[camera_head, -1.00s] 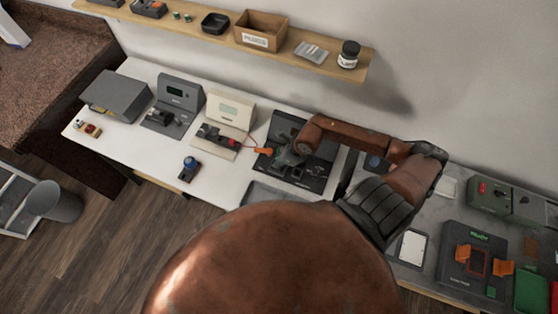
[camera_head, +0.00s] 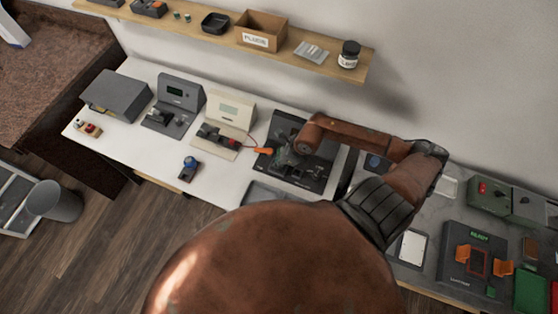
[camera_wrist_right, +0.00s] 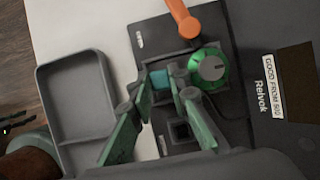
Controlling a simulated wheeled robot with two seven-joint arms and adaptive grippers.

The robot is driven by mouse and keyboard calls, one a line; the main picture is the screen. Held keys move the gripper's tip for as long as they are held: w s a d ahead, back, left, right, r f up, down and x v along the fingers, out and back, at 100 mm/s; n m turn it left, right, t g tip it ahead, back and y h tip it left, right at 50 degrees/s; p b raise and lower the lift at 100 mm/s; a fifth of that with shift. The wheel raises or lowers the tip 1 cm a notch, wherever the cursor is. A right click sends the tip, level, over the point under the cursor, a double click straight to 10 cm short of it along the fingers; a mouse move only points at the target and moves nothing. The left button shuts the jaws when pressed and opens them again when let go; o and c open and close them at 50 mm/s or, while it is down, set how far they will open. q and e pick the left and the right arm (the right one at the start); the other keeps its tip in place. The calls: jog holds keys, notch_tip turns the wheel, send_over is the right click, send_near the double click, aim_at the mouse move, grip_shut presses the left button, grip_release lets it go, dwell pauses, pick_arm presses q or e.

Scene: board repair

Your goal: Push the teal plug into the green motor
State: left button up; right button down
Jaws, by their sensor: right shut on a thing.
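In the right wrist view the green motor (camera_wrist_right: 208,68) sits in a dark fixture (camera_wrist_right: 235,120), its round grey-centred face up. The teal plug (camera_wrist_right: 161,86) is between the fingers of my right gripper (camera_wrist_right: 168,90), just left of the motor. The right gripper is shut on the plug. The plug's front end is partly hidden by the finger, so I cannot tell how far it is in the motor. In the head view the right gripper (camera_head: 287,157) is over the black station (camera_head: 307,178); plug and motor are too small to make out. My left gripper does not show.
A grey empty tray (camera_wrist_right: 85,95) lies to the left. A dark square socket (camera_wrist_right: 180,130) is below the plug. A cream tester (camera_head: 231,112) stands left of the station in the head view.

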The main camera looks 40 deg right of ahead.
jog(key=shift+f+b, duration=0.75)
jog(key=shift+f, duration=0.25)
dwell(1.7)
jog(key=c, duration=1.7)
grip_release()
jog(key=shift+c, duration=0.2)
jog(key=shift+o, duration=0.4)
jog(key=shift+o, duration=1.1)
jog(key=shift+r, duration=0.2)
jog(key=shift+r+p, duration=0.5)
jog(key=shift+r, duration=0.35)
